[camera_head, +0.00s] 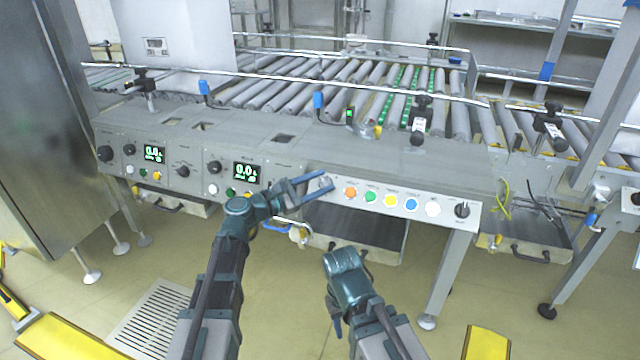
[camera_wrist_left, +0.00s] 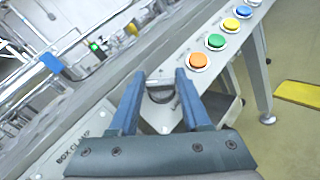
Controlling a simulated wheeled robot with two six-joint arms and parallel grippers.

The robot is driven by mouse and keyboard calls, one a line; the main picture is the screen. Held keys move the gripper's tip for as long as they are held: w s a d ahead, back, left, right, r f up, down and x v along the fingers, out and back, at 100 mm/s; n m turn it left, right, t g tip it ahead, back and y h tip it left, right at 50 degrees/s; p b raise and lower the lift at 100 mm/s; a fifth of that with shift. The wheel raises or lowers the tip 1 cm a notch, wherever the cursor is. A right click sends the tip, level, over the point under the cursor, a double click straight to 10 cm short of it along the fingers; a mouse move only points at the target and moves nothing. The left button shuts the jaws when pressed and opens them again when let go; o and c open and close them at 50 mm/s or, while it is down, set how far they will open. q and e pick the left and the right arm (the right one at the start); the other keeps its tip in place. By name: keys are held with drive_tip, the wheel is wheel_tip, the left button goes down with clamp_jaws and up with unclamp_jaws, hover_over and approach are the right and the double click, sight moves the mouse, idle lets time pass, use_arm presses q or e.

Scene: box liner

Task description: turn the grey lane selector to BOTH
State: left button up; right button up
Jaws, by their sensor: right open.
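The grey lane selector is a small grey knob (camera_wrist_left: 161,93) on the sloped panel front, seen in the left wrist view between my left gripper's fingertips. In the head view it is mostly hidden by those fingers. My left gripper (camera_head: 328,181) is at the panel, left of the orange button, with one blue finger on each side of the knob. Little gap shows there, and I cannot tell whether the fingers press on it. The selector's setting is not readable. My right gripper (camera_head: 337,322) hangs open and empty low in front of the panel.
Orange (camera_head: 350,193), green (camera_head: 371,196), yellow (camera_head: 391,200), blue (camera_head: 411,204) and white (camera_head: 433,209) buttons line the panel right of the selector. A black knob (camera_head: 462,210) is at its right end. A roller conveyor (camera_head: 290,97) runs behind.

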use_arm(q)
clamp_jaws()
drive_tip(key=shift+w+r+m+g+p, duration=0.1)
drive_tip(key=shift+r+m+g+p, duration=0.05)
drive_tip(key=shift+m+g+p, duration=0.45)
drive_tip(key=shift+w+r+m+g+p, duration=0.1)
drive_tip(key=shift+r+m+g+p, duration=0.05)
drive_tip(key=shift+m+g+p, duration=0.4)
drive_tip(key=m+g+p, duration=0.2)
drive_tip(key=m+g, duration=0.1)
drive_tip(key=shift+w+r, duration=0.1)
drive_tip(key=m+g+p, duration=0.2)
drive_tip(key=p, duration=0.1)
drive_tip(key=shift+m+g+y, duration=0.25)
drive_tip(key=shift+m+y, duration=0.05)
drive_tip(key=shift+m, duration=0.05)
drive_tip(key=shift+w+m+g+y+p, duration=0.1)
drive_tip(key=shift+m+g+y+p, duration=0.3)
drive_tip(key=shift+m+g+p, duration=0.5)
drive_tip(key=o, duration=0.8)
unclamp_jaws()
drive_tip(key=shift+a, duration=0.1)
